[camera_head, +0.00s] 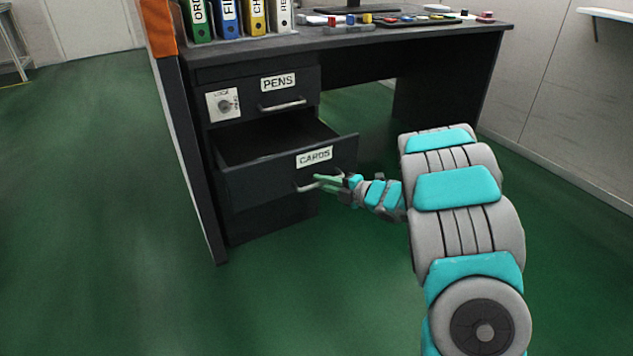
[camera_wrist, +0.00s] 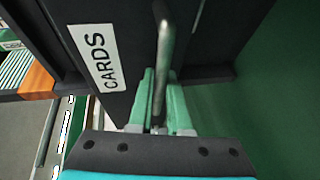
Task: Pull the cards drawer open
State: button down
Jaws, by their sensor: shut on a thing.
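The cards drawer (camera_head: 262,183) is the middle drawer of a dark desk. It stands pulled out, with its open top and dark inside showing. Its white CARDS label (camera_head: 314,157) is above a grey bar handle (camera_head: 306,187) on the front. In the wrist view the label (camera_wrist: 97,57) is at the left and the handle (camera_wrist: 163,62) runs up the middle. My gripper (camera_head: 322,180) is at the handle, its green fingers shut on it. The wrist view shows the fingers (camera_wrist: 160,98) on either side of the bar.
The pens drawer (camera_head: 265,97), with a lock plate (camera_head: 223,105), is shut above the cards drawer. Binders (camera_head: 227,20) and small coloured items (camera_head: 366,18) are on the desktop (camera_head: 430,37). A dark panel (camera_head: 190,150) stands at the desk's left. Green floor (camera_head: 330,290) is clear in front.

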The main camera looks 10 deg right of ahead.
jog(key=shift+s+d+b, duration=0.2)
jog(key=shift+s+d, duration=0.1)
jog(key=shift+s, duration=0.65)
jog(key=shift+s+d+b, duration=0.25)
jog(key=shift+s+d, duration=0.1)
jog(key=shift+s, duration=0.55)
jog(key=shift+s+d+b, duration=0.2)
jog(key=shift+s+d, duration=0.1)
jog(key=shift+s, duration=0.65)
jog(key=c, duration=0.9)
grip_release()
jog(key=shift+o, duration=0.2)
jog(key=v, duration=0.7)
jog(key=shift+s+d+p, duration=0.25)
jog(key=shift+s+p, duration=0.05)
jog(key=shift+p, duration=0.1)
